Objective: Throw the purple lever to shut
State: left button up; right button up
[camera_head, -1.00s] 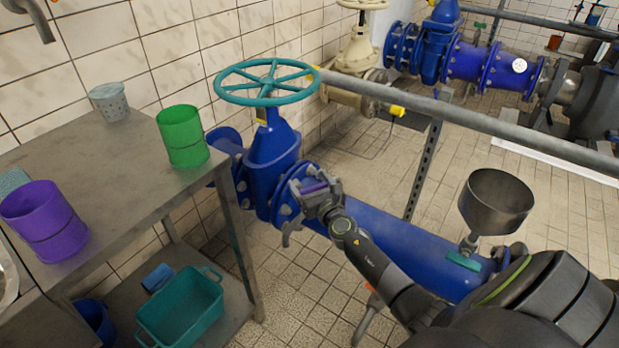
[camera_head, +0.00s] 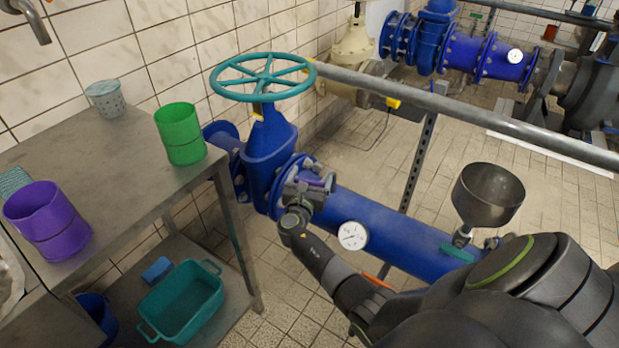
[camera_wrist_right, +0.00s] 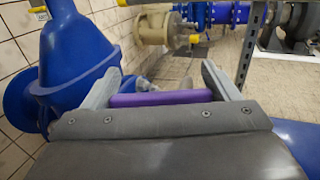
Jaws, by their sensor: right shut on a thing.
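The purple lever (camera_wrist_right: 160,98) lies crosswise between the fingers of my right gripper (camera_wrist_right: 163,85) in the right wrist view. In the head view only a little purple of the lever (camera_head: 316,182) shows at my right gripper (camera_head: 318,188), beside the flange of the blue pipe. The gripper is shut on the lever. The lever's pivot and mount are hidden behind the gripper. My left gripper is in neither view.
A blue valve with a teal handwheel (camera_head: 263,77) stands left of my right gripper. A dial gauge (camera_head: 352,236) and a metal funnel (camera_head: 487,196) sit along the blue pipe (camera_head: 395,240). A grey rail (camera_head: 460,112) runs behind. A metal table (camera_head: 110,165) is at left.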

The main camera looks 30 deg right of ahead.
jog(key=m+g+h, duration=0.1)
jog(key=m+g+h+b, duration=0.1)
jog(key=g, duration=0.1)
jog(key=shift+d+r+m+g, duration=0.15)
jog(key=shift+m+g, duration=0.15)
jog(key=shift+m, duration=0.1)
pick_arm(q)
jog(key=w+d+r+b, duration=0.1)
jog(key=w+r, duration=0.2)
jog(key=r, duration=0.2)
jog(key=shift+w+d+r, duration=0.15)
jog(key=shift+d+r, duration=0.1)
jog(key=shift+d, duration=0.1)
pick_arm(e)
jog(key=shift+s+d+m+g+h, duration=0.1)
jog(key=shift+s+m+g+h, duration=0.1)
jog(key=shift+m+g+h, duration=0.7)
jog(key=o, duration=0.9)
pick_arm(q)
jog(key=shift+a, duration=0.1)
pick_arm(e)
jog(key=shift+s, duration=0.1)
